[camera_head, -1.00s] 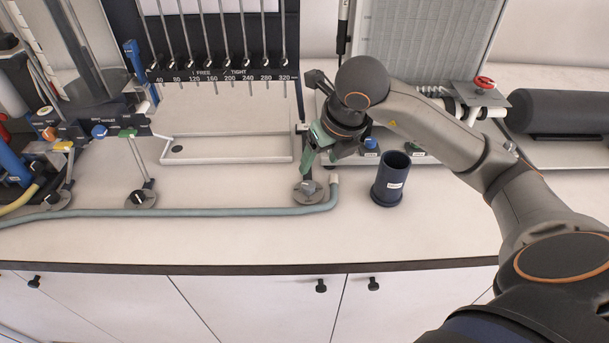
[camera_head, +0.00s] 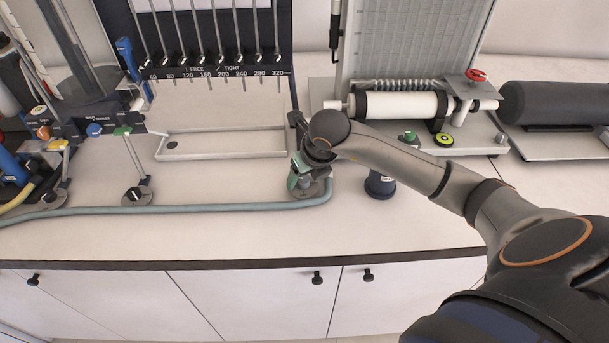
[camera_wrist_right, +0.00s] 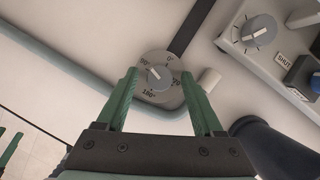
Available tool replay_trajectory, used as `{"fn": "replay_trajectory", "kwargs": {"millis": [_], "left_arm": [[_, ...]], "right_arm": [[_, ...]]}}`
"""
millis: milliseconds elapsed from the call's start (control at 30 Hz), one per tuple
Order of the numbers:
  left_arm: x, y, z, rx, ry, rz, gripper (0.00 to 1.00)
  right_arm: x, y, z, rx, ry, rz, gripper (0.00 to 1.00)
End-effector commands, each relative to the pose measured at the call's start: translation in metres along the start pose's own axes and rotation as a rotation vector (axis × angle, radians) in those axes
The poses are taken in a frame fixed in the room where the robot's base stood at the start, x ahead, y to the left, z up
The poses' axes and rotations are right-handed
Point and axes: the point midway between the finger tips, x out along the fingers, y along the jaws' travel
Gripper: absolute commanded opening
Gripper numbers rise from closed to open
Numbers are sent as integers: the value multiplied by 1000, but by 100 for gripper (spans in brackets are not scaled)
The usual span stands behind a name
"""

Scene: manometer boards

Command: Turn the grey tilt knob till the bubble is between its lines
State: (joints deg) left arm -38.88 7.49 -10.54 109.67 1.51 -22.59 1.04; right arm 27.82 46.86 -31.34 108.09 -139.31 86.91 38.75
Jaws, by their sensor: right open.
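A grey knob (camera_wrist_right: 159,76) with a white pointer sits on a round dial with degree marks in the right wrist view. My right gripper (camera_wrist_right: 160,82) is open, its green fingers on either side of this knob, with no visible grip on it. In the head view the gripper (camera_head: 296,180) hangs over the dial plate (camera_head: 320,188), which it partly hides. A second grey knob (camera_wrist_right: 260,30) with tick marks is on the panel at the upper right of the wrist view. A round yellow-green level (camera_head: 444,139) stands at the right rig; its bubble is too small to read. My left gripper is out of view.
A pale green hose (camera_head: 180,211) runs along the bench to the dial. A dark cup (camera_head: 380,186) stands just right of my right gripper, partly behind my arm. A white tray (camera_head: 225,146) lies behind left. The front bench strip is clear.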

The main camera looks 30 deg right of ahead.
Motion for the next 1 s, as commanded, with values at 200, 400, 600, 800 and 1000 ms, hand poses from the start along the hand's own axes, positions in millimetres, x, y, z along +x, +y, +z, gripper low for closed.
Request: {"fn": "replay_trajectory", "kwargs": {"millis": [200, 400, 600, 800, 1000], "left_arm": [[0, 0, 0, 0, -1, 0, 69], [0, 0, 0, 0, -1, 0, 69], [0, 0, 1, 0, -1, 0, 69], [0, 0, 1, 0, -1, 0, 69], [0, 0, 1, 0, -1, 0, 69]], "right_arm": [[0, 0, 0, 0, 0, 1, 61], [0, 0, 0, 0, 0, 1, 38], [0, 0, 0, 0, 0, 1, 16], [-1, 0, 0, 0, -1, 1, 0], [0, 0, 0, -1, -1, 1, 0]]}}
